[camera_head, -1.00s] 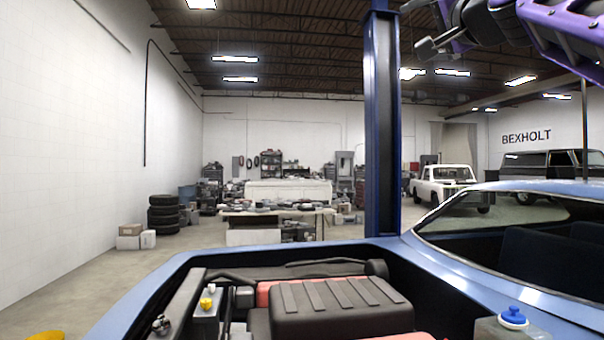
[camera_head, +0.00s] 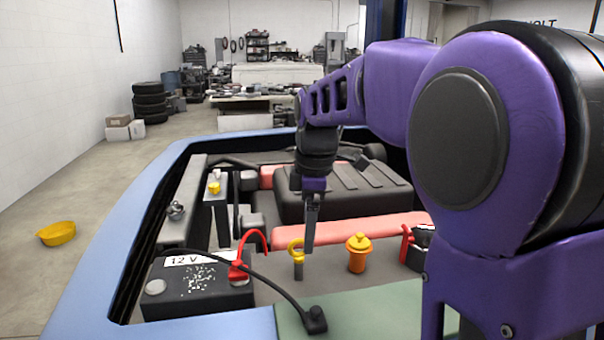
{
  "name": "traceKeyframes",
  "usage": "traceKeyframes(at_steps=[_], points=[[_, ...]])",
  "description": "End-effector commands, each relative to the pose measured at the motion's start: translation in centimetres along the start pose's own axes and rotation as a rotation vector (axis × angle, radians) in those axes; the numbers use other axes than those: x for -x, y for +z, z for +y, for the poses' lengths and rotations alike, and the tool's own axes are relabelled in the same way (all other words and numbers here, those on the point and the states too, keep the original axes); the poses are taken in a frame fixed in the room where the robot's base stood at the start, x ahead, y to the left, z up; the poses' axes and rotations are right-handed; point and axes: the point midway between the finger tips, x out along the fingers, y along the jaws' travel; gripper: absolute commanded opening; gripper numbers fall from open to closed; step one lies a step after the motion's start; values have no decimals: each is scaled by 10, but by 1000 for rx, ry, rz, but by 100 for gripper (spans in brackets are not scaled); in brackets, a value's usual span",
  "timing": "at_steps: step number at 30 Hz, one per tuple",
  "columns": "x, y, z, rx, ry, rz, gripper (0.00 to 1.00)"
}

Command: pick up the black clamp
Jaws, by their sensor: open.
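The black clamp (camera_head: 316,320) lies on the green mat (camera_head: 365,312) at the front of the engine bay, at the end of a black cable. The cable runs up and left past the battery (camera_head: 195,291), which is marked 12 V. A red clamp (camera_head: 238,271) with a red cable sits at the battery's right end. My gripper (camera_head: 310,246) points down, above and beyond the black clamp in the picture and apart from it. It is open with nothing seen in it; the gap between its fingers is hard to see edge-on.
A yellow ring handle (camera_head: 297,247) shows close beside my fingertips. An orange cap (camera_head: 358,252) stands to their right. A dark engine cover (camera_head: 345,190) lies behind. The blue car body (camera_head: 110,260) edges the bay, and a yellow bowl (camera_head: 57,233) is on the floor at left.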

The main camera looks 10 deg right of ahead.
Motion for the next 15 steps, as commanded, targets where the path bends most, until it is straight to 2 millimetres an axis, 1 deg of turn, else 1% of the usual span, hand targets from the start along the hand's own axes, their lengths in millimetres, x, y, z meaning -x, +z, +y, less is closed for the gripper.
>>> traceKeyframes(at_steps=[1,3,8,11,15], points=[[3,8,-11,52,-27,-19,98],[-6,13,-21,116,-77,-38,98],[-22,20,-33,180,-127,-54,98],[-40,21,-36,185,-132,-54,98],[-72,22,-39,184,-131,-53,98]])
